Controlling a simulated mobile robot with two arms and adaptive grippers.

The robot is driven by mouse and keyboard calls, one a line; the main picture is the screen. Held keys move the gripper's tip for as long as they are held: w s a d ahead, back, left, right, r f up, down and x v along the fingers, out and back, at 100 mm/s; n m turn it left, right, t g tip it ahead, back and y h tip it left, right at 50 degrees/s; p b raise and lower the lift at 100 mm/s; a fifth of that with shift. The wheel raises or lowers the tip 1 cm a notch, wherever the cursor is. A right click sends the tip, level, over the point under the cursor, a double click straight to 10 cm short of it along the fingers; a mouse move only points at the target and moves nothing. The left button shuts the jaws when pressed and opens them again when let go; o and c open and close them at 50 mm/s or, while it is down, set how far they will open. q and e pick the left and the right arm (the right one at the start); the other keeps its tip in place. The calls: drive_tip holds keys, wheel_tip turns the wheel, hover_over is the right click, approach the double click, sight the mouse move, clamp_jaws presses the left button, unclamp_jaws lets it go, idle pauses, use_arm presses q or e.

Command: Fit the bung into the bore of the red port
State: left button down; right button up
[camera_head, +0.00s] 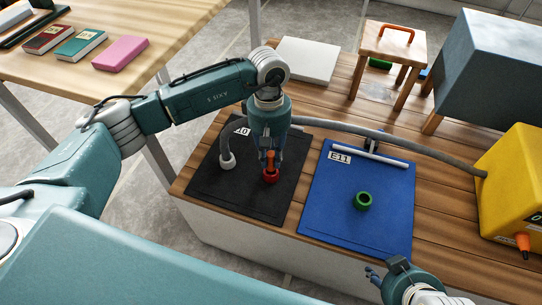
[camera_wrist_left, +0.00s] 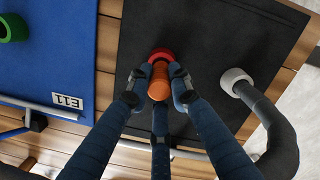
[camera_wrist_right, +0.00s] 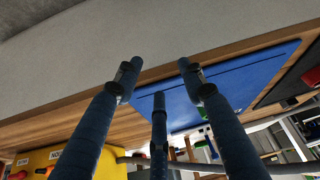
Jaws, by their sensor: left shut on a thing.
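The orange bung (camera_head: 270,159) is upright between the fingers of my left gripper (camera_head: 268,163), which is shut on it. In the left wrist view the bung's round orange end (camera_wrist_left: 158,82) shows between the fingertips. The red port (camera_head: 271,176) is a ring on the black mat, directly below the bung; it also shows in the left wrist view (camera_wrist_left: 161,54). The bung's lower end meets or overlaps the port in view. I cannot tell how deep it sits in the bore. My right gripper (camera_wrist_right: 158,68) is open and empty, off the table's front edge.
A white port (camera_head: 227,161) with a grey hose stands on the black mat (camera_head: 210,182). A green ring (camera_head: 362,201) sits on the blue mat (camera_head: 335,215). The hose runs behind to a yellow box (camera_head: 510,185). A wooden stool (camera_head: 393,45) stands at the back.

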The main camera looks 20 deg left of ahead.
drive_tip(key=shift+w+a+r, duration=0.1)
drive_tip(key=shift+w+r, duration=0.2)
drive_tip(key=shift+w, duration=0.3)
use_arm(q)
drive_tip(key=shift+f, duration=0.1)
use_arm(e)
drive_tip(key=shift+w+a+t, duration=0.1)
drive_tip(key=shift+t, duration=0.2)
drive_tip(key=shift+w+a+r, duration=0.1)
drive_tip(key=shift+w, duration=0.2)
use_arm(q)
drive_tip(key=shift+f, duration=0.1)
use_arm(e)
drive_tip(key=shift+w+a+r+t, duration=0.1)
drive_tip(key=shift+w+a+t, duration=0.05)
drive_tip(key=shift+w+t, duration=0.15)
drive_tip(key=shift+w, duration=0.1)
use_arm(q)
drive_tip(key=shift+f+b, duration=0.3)
drive_tip(key=shift+b, duration=0.15)
use_arm(e)
drive_tip(key=shift+w+a+r+t+y, duration=0.2)
drive_tip(key=shift+w+r+t, duration=0.15)
drive_tip(key=shift+w, duration=0.25)
drive_tip(key=shift+w+a+r+t+y, duration=0.15)
drive_tip(key=shift+w+r+t, duration=0.15)
drive_tip(key=shift+w, duration=0.25)
drive_tip(key=shift+w, duration=0.1)
